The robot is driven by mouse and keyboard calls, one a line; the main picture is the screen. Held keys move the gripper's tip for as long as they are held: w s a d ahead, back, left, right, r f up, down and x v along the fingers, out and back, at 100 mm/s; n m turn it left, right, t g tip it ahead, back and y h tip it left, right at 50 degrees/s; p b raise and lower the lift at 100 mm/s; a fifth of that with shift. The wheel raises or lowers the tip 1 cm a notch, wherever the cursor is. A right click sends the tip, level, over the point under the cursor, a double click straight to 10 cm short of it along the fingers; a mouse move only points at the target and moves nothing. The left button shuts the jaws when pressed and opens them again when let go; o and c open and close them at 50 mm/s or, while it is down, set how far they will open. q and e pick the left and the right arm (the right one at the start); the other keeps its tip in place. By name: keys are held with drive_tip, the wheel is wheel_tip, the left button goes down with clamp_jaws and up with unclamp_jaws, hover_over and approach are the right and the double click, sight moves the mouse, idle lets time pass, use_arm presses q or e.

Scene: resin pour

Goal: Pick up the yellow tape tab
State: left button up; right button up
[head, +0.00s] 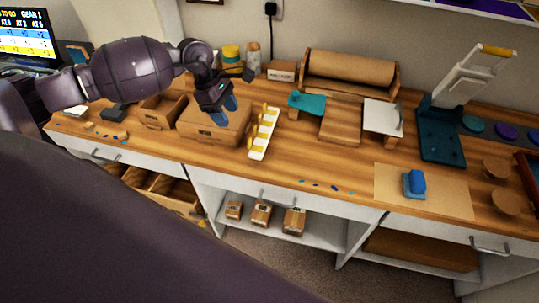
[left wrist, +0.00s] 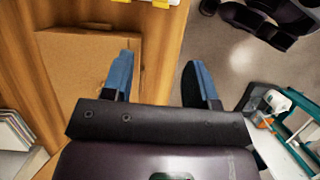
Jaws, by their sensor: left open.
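Several yellow tape tabs (head: 265,122) stand along a white strip (head: 258,154) on the wooden counter. Which of them is the task's tab I cannot tell. In the left wrist view, a yellow tab (left wrist: 160,3) and part of the strip show cut off at the top edge. My left gripper (head: 223,112) has blue fingers and is over the cardboard box, left of the strip and apart from it. Its fingers are spread with nothing between them in the left wrist view (left wrist: 158,62). My right gripper is not in view.
The closed cardboard box (head: 190,127) sits left of the strip. A teal block (head: 307,103) and a wooden board (head: 341,122) lie to its right. Small blue scraps (head: 335,188) dot the front edge.

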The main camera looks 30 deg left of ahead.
sight(256, 145)
use_arm(q)
drive_tip(key=shift+w+d+r+p+x, duration=0.15)
drive_tip(key=shift+d+x, duration=0.15)
drive_tip(key=shift+x, duration=1.55)
drive_tip(key=shift+w+d+r+p+x, duration=0.15)
drive_tip(key=shift+d+x, duration=0.1)
drive_tip(key=shift+x, duration=1.6)
drive_tip(key=shift+w+d+r+p+x, duration=0.15)
drive_tip(key=shift+d+x, duration=0.15)
drive_tip(key=shift+x, duration=1.55)
drive_tip(key=shift+s+f, duration=0.1)
drive_tip(key=shift+f, duration=0.05)
drive_tip(key=c, duration=0.8)
